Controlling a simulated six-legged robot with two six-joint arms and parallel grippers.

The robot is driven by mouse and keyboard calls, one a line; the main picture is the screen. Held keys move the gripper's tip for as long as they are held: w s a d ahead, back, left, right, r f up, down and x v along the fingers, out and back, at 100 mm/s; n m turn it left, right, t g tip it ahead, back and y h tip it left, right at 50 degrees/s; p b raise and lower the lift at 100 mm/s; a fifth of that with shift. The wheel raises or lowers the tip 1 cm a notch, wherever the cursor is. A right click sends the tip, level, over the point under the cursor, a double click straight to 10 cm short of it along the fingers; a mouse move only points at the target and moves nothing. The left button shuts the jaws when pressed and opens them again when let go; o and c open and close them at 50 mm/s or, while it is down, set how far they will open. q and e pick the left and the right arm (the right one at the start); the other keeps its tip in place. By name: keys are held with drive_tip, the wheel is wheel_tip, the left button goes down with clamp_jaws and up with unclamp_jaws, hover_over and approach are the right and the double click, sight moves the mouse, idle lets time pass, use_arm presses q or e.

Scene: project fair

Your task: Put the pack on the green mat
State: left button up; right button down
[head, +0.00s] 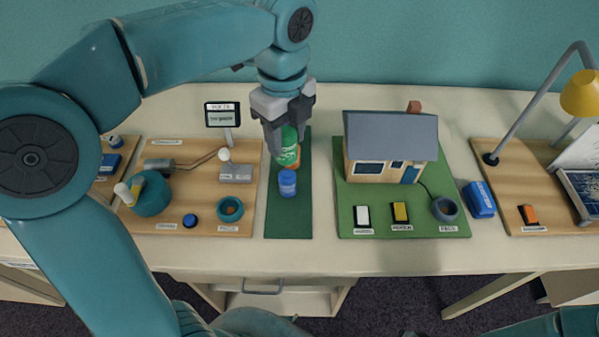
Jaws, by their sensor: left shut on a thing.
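The dark green mat (289,219) is a narrow strip on the table between two project boards. My left gripper (286,130) points down over the far part of the mat. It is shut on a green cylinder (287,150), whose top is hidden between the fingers. I cannot tell whether its base touches the mat. A blue cylinder (288,184) stands on the mat just in front of it. An orange thing (297,158) shows partly behind the green cylinder. A blue block-shaped pack (479,200) lies on the table right of the house board. My right gripper is out of view.
A green board (400,222) with a model house (390,145) stands right of the mat. A wooden board (170,218) with small parts and a display (222,115) stands left. A yellow lamp (580,95) is at far right. The mat's near end is clear.

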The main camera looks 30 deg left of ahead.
use_arm(q)
drive_tip(key=shift+r+p, duration=0.5)
drive_tip(key=shift+r, duration=0.1)
drive_tip(key=shift+f+b, duration=0.75)
drive_tip(key=shift+f, duration=9.2)
drive_tip(key=shift+s, duration=0.1)
